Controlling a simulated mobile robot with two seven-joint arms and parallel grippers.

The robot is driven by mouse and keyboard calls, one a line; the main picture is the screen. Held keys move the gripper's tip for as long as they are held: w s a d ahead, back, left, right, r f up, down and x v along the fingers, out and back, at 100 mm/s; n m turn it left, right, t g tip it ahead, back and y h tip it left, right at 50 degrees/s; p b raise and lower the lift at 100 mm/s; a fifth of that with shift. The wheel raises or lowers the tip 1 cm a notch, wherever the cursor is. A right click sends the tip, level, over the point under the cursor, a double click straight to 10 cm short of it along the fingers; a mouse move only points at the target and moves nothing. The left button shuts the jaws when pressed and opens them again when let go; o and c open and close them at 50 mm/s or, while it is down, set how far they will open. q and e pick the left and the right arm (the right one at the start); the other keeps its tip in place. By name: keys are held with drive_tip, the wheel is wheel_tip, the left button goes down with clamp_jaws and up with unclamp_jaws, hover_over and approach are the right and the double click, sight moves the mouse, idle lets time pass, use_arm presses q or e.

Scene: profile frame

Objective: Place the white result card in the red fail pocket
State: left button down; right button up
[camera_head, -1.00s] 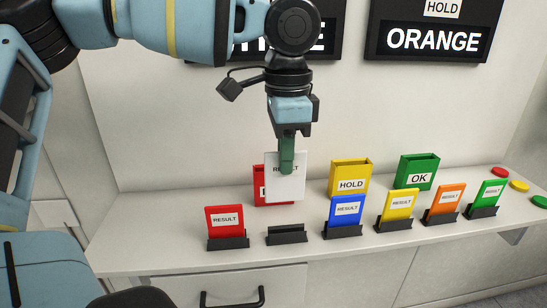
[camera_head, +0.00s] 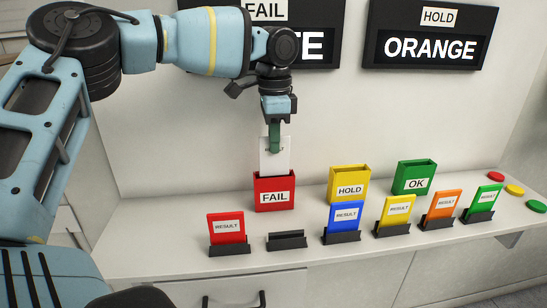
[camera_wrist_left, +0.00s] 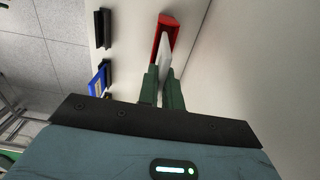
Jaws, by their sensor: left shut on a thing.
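The white result card (camera_head: 274,160) is upright in my left gripper (camera_head: 274,145), whose green fingers are shut on its upper part. The red fail pocket (camera_head: 274,194) stands on the shelf against the wall, its FAIL label facing forward. The card is directly above the pocket in the head view, its lower edge at the pocket's top rim; whether it is inside the opening I cannot tell. In the left wrist view the white card (camera_wrist_left: 163,62) runs from between the fingers toward the red pocket (camera_wrist_left: 168,30). My right gripper is not in view.
A yellow HOLD pocket (camera_head: 349,184) and a green OK pocket (camera_head: 413,177) stand to the right. In front are an empty black holder (camera_head: 287,240) and holders with red (camera_head: 226,228), blue (camera_head: 345,215), yellow (camera_head: 397,209), orange (camera_head: 441,205) and green (camera_head: 484,199) cards. Coloured discs (camera_head: 514,190) lie far right.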

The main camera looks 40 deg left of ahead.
sight(274, 164)
use_arm(q)
drive_tip(key=shift+w+a+f+p, duration=0.15)
drive_tip(key=shift+f+p, duration=0.25)
drive_tip(key=shift+f, duration=2.1)
drive_tip(key=shift+f, duration=0.1)
drive_tip(key=c, duration=1.6)
unclamp_jaws()
wheel_tip(274, 164, up, 12)
drive_tip(key=shift+r, duration=0.1)
